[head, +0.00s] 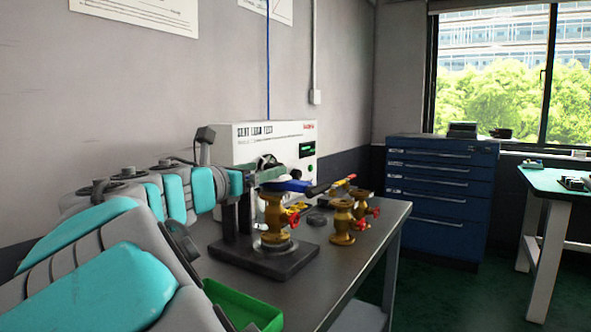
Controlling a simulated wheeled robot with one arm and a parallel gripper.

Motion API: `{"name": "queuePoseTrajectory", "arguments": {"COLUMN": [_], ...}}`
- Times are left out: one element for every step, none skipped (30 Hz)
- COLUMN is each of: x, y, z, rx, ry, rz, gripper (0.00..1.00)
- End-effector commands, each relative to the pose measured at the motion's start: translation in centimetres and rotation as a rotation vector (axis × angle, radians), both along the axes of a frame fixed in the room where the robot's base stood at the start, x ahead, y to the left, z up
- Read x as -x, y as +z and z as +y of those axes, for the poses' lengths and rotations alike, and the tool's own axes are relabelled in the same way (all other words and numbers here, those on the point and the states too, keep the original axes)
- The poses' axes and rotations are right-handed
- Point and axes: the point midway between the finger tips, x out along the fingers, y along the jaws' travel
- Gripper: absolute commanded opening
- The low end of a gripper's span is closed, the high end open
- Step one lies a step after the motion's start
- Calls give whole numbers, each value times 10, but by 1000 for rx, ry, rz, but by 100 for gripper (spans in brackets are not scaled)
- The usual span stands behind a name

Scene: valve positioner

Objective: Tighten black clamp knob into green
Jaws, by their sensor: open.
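My arm reaches in from the lower left, and my gripper (268,164) is at its end, small in the picture, above the clamp stand. Its jaws are open, but the fingertips are hard to make out. The black clamp stand (264,259) has a dark base and uprights and bears a brass valve (274,217) with a red handwheel. A blue part (288,186) lies across the valve's top, just below my gripper. I cannot make out the black clamp knob; my gripper and wrist cover part of the stand's top. No green mark on the clamp can be told for sure.
A white seat leak test box (303,133) with a small green display stands behind. Other brass valves (342,222) stand right of the stand on the grey bench (376,232). A green tray (245,307) is at the front. A blue drawer cabinet (440,195) stands beyond.

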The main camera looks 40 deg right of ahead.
Motion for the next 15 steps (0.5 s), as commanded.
{"name": "queuePoseTrajectory", "arguments": {"x": [2, 2, 1, 1, 0, -2, -4, -5, -7, -9, -11, -14, -16, -18, -19], "y": [-2, -3, -4, -4, -4, -4, -5, -5, -5, -5, -5, -5, -5, -5, -5], "z": [2, 2, 2, 1, -1, -5, -8, -12, -18, -22, -27, -32, -37, -41, -47], "rx": [-3, -5, -7, -8, -8, -9, -10, -10, -10, -10, -10, -9, -9, -10, -10], "ry": [13, 18, 23, 25, 26, 27, 26, 26, 26, 26, 26, 26, 26, 26, 24], "rz": [0, 1, 2, 2, 2, 2, 3, 3, 3, 3, 3, 2, 2, 2, 2], "gripper": [83, 83, 83, 83, 83, 83, 83, 83, 83, 83, 83, 83, 83, 83, 83]}}
